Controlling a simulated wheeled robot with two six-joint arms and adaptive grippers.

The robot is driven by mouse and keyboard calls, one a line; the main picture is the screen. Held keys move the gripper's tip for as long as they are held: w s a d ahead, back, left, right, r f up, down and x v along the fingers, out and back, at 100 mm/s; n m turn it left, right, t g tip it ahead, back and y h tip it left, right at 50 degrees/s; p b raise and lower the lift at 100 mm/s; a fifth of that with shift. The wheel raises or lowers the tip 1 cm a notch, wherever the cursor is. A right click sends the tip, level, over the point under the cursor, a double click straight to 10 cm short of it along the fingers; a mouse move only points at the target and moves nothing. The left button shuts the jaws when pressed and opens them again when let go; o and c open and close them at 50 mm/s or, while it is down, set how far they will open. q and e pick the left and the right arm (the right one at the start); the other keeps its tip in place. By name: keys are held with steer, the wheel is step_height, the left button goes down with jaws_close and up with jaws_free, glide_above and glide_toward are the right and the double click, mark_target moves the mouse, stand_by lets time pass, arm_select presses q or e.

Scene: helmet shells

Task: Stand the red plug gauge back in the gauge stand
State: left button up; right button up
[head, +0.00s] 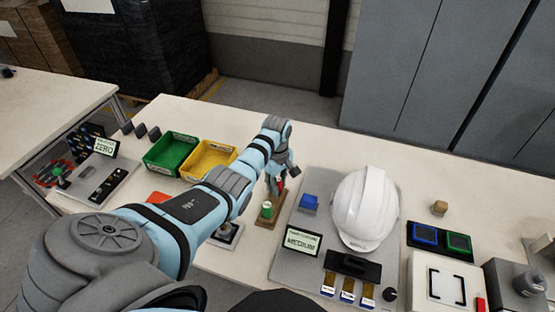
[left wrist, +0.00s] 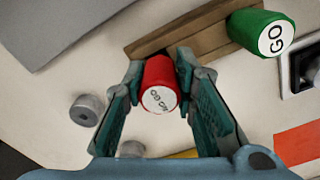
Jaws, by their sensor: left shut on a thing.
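The red plug gauge (left wrist: 160,86), its end lettered "NO GO", is between the fingers of my left gripper (left wrist: 162,98), which is shut on it. In the head view my left gripper (head: 277,186) is over the back of the wooden gauge stand (head: 269,222), with only a bit of red showing. The stand (left wrist: 190,36) also shows in the left wrist view, just beyond the red gauge. The green "GO" gauge (head: 266,208) stands upright at its other end. I cannot tell whether the red gauge touches the stand. My right gripper is not in view.
A white helmet shell (head: 365,208) sits on a grey board right of the stand, with a blue block (head: 309,203) and a "MEDIUM" sign (head: 302,240). Green (head: 171,153) and yellow (head: 209,158) bins are behind my left arm. A grey cylinder (left wrist: 87,110) lies near the gripper.

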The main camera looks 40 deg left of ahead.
arm_select(q)
steer(key=shift+f+b, duration=0.5)
steer(key=shift+f, duration=0.2)
stand_by(0.4)
stand_by(0.5)
steer(key=o, duration=1.1)
steer(key=shift+c, duration=0.2)
steer(key=shift+r, duration=0.1)
